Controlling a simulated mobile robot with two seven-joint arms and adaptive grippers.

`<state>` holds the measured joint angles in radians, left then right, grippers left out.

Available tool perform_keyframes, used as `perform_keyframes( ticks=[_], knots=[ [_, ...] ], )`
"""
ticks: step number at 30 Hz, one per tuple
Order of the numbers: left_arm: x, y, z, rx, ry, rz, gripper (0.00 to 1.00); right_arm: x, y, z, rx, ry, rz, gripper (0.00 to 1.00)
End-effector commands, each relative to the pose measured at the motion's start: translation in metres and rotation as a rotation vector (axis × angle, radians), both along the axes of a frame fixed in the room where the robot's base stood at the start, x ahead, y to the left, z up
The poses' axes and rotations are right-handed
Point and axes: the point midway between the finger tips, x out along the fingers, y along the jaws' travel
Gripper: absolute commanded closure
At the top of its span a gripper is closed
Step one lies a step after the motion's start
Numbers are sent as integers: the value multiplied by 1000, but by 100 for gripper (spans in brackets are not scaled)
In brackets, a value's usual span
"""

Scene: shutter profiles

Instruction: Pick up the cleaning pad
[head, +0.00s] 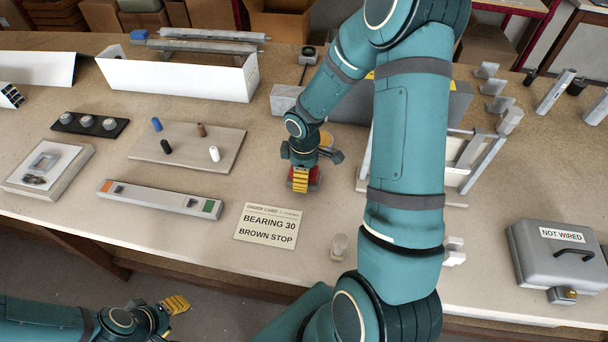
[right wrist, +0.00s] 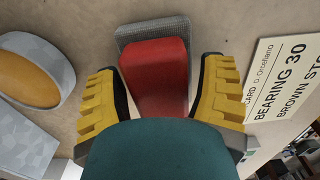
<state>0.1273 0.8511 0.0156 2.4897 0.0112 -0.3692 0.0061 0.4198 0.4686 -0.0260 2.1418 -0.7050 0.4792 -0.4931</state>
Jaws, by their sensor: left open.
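The cleaning pad, a red block on a grey base, lies on the bench. It shows in the right wrist view (right wrist: 153,62), and a bit of its red shows in the head view (head: 315,178). My right gripper (head: 301,180) is above it, pointing down. In the right wrist view its yellow fingers (right wrist: 158,80) stand on both sides of the red block, with a narrow gap visible, so it looks open. The near part of the pad is hidden by my gripper's body. My left gripper (head: 172,306) is open and empty, low at the left, off the bench's front edge.
An order card (head: 267,225) lies just in front of the pad. A board with small pegs (head: 225,143) and a grey bar (head: 160,199) are to the left. A grey case (head: 560,262) is at the right. My right arm hides part of a frame (head: 462,160).

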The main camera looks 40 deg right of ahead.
Motion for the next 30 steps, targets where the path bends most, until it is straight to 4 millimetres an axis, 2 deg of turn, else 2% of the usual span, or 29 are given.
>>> perform_keyframes(
  ticks=[1,3,17,20,30],
  knots=[
    [0,0,0,0,0,0,53,0,0,0,0,0,0,53],
    [0,0,0,0,0,0,53,0,0,0,0,0,0,77],
    [0,0,1,0,-1,0,53,0,0,2,0,0,0,79],
    [1,0,3,0,-2,2,53,0,0,13,-1,-3,0,80],
    [5,1,16,3,-11,9,53,1,0,77,-2,-4,0,80]
  ],
)
